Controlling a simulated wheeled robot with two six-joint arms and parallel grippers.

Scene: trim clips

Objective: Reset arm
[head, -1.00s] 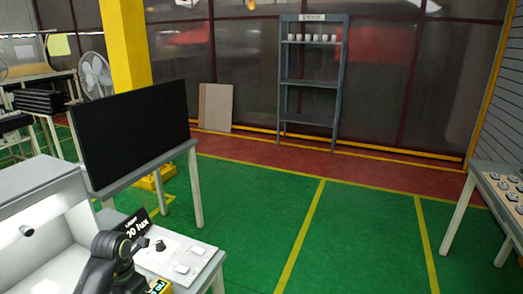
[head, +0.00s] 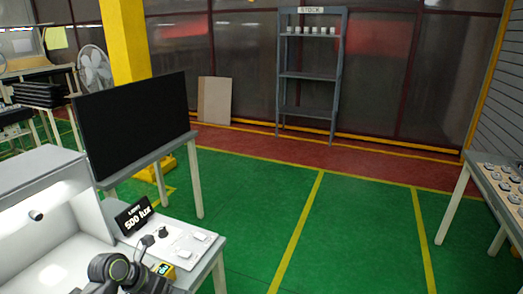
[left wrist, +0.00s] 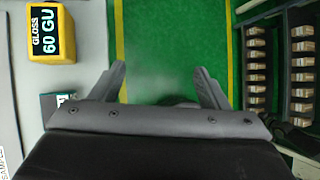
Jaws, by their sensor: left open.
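My left arm (head: 122,272) shows at the bottom of the head view, in front of the bench with the light booth. Its gripper tips cannot be made out there. In the left wrist view my left gripper (left wrist: 162,78) has its two fingers wide apart with nothing between them. Green floor and a yellow line lie beyond the fingers. My right gripper is in neither view.
The light booth (head: 45,215), a 500 lux sign (head: 135,217) and a white panel (head: 185,243) are on the bench. A yellow gloss meter (left wrist: 48,32) stands left of the gripper; a rack of small boxes (left wrist: 303,62) is at right. Open green floor (head: 350,240) lies right of the bench.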

